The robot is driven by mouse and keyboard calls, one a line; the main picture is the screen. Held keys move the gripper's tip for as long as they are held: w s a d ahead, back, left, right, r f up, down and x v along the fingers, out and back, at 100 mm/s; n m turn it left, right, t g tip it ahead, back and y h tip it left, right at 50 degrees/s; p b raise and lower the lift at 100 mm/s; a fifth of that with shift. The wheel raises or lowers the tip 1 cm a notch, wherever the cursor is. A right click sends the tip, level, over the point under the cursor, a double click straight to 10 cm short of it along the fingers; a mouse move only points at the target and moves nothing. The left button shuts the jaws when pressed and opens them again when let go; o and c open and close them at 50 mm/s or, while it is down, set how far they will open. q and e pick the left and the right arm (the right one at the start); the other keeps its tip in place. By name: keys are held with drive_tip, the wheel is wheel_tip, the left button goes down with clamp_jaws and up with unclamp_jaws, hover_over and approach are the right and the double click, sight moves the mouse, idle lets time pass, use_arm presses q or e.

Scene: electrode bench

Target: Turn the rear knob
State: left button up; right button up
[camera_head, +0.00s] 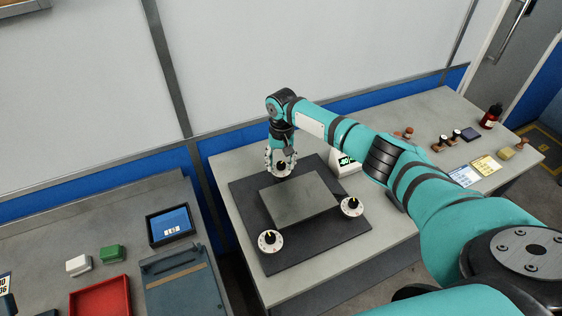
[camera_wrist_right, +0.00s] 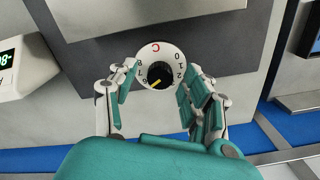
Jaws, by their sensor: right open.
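The rear knob is a black knob with a yellow pointer on a white dial (camera_wrist_right: 158,66) with dark numbers and a red letter; the pointer aims down and left in the right wrist view. In the head view the rear knob (camera_head: 282,169) is partly hidden under my right gripper (camera_head: 280,163). In the wrist view my right gripper (camera_wrist_right: 160,78) is open, one finger on each side of the knob, with gaps visible between fingers and knob. My left gripper is not in view.
A grey plate (camera_head: 299,200) lies on a dark mat (camera_head: 247,204). A front left knob (camera_head: 270,240) and a right knob (camera_head: 351,206) stand beside it. A white display box (camera_head: 343,163) is right of the rear knob. Bottles and cards are farther right.

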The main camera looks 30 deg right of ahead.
sight(282, 164)
wheel_tip(282, 164, up, 12)
idle(0.4)
drive_tip(key=shift+s+d+f, duration=0.1)
drive_tip(key=shift+f, duration=0.05)
idle(0.3)
